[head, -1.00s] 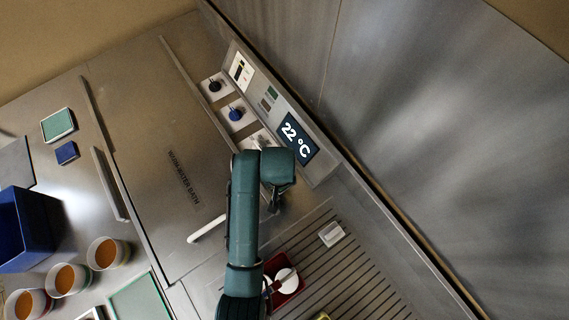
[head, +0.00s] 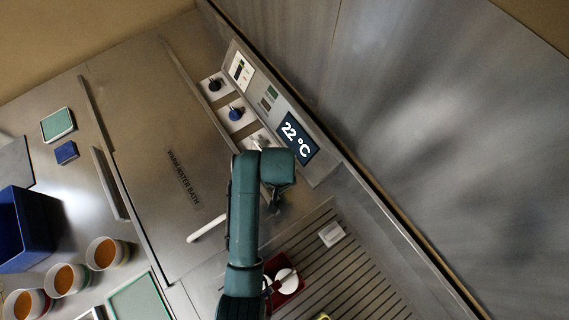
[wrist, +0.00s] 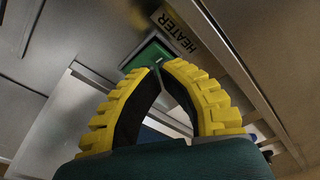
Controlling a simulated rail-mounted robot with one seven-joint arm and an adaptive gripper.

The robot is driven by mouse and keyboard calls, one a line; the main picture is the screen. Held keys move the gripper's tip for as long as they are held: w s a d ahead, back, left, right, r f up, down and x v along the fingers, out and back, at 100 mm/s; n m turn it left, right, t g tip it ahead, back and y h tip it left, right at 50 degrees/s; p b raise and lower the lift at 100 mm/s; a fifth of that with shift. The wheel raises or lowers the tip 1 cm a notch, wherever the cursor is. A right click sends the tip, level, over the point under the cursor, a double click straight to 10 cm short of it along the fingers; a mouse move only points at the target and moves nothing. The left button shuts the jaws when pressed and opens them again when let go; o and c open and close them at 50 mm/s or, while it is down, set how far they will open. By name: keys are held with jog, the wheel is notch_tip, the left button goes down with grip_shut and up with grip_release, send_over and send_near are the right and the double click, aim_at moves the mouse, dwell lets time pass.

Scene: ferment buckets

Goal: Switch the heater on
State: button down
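A HEATER label (wrist: 176,27) shows at the top of the wrist view, on a metal panel. A green plate (wrist: 143,54) sits just beside it, partly covered by my fingertips. My gripper (wrist: 160,68) has yellow ribbed fingers with their tips together at the plate's near edge. I cannot tell whether they touch it. Nothing is seen held between them. In the head view my arm hides most of the gripper and the heater area. The display (head: 298,138) on the sloped panel reads 22 °C.
A black knob (head: 215,85) and a blue knob (head: 236,114) stand along the panel above my arm. A water bath lid (head: 165,205) with a white handle (head: 207,229) lies to the left. A red tray (head: 290,285) and a slotted surface lie below.

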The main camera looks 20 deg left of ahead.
jog(key=shift+s+f+b, duration=0.1)
jog(key=shift+f+b, duration=0.5)
jog(key=shift+f, duration=0.6)
jog(key=shift+s+d+f+b, duration=0.15)
jog(key=shift+f+b, duration=0.25)
jog(key=shift+f, duration=0.35)
jog(key=shift+f+b, duration=0.45)
jog(key=shift+f, duration=0.4)
dwell(0.5)
jog(key=shift+w+r+p, duration=0.25)
jog(key=shift+r+p, duration=0.8)
jog(key=shift+r, duration=0.05)
jog(key=shift+s+r+p, duration=0.2)
jog(key=shift+r+p, duration=0.4)
notch_tip(320, 180, up, 2)
jog(key=shift+w+p, duration=0.15)
jog(key=shift+p, duration=0.4)
jog(key=shift+r, duration=1.35)
